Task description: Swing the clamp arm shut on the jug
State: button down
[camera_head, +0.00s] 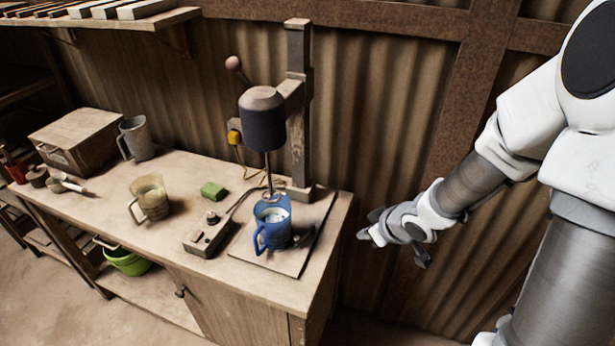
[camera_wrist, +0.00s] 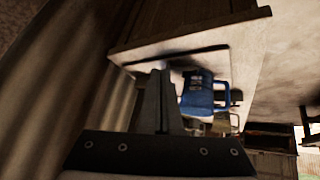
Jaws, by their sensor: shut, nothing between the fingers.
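The blue jug (camera_head: 272,225) stands upright on the flat base plate (camera_head: 262,254) of the press stand, under a dark motor head (camera_head: 262,118) whose thin shaft reaches down to the jug's open top. Its handle faces the front left. A dark part shows beside the jug at its right, but I cannot tell whether it is the clamp arm or how that arm is set. My gripper (camera_head: 366,236) is off the bench's right end, apart from the jug. In the wrist view its fingers (camera_wrist: 160,95) are shut and empty, with the blue jug (camera_wrist: 198,92) beyond them.
A control box (camera_head: 208,234), a green block (camera_head: 213,191), a beige jug (camera_head: 150,198) and a grey jug (camera_head: 136,138) stand left of the press. The upright post (camera_head: 298,105) rises behind the jug. Free room lies right of the bench.

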jog(key=s+a+f+n+y, duration=0.1)
jog(key=s+a+n+y, duration=0.1)
jog(key=a+y, duration=0.25)
jog(key=b, duration=0.3)
send_near(299, 241)
jog(key=f, duration=0.2)
jog(key=a+f+h, duration=0.1)
jog(key=shift+w+f+g, duration=0.2)
jog(key=shift+w+g, duration=0.1)
jog(key=shift+w, duration=0.1)
jog(key=shift+w+a+f+p, duration=0.1)
jog(key=shift+w+a+p, duration=0.2)
jog(key=shift+w+a, duration=0.55)
jog(key=shift+w+a+f, duration=0.15)
jog(key=shift+w+a, duration=0.25)
jog(key=shift+w, duration=0.05)
jog(key=shift+a, duration=0.15)
jog(key=shift+w+a+b, duration=0.15)
jog(key=shift+a+b, duration=0.1)
jog(key=shift+a, duration=0.25)
jog(key=shift+w+a+b, duration=0.2)
jog(key=shift+a+b, duration=0.05)
jog(key=shift+a, duration=0.2)
jog(key=shift+s, duration=0.1)
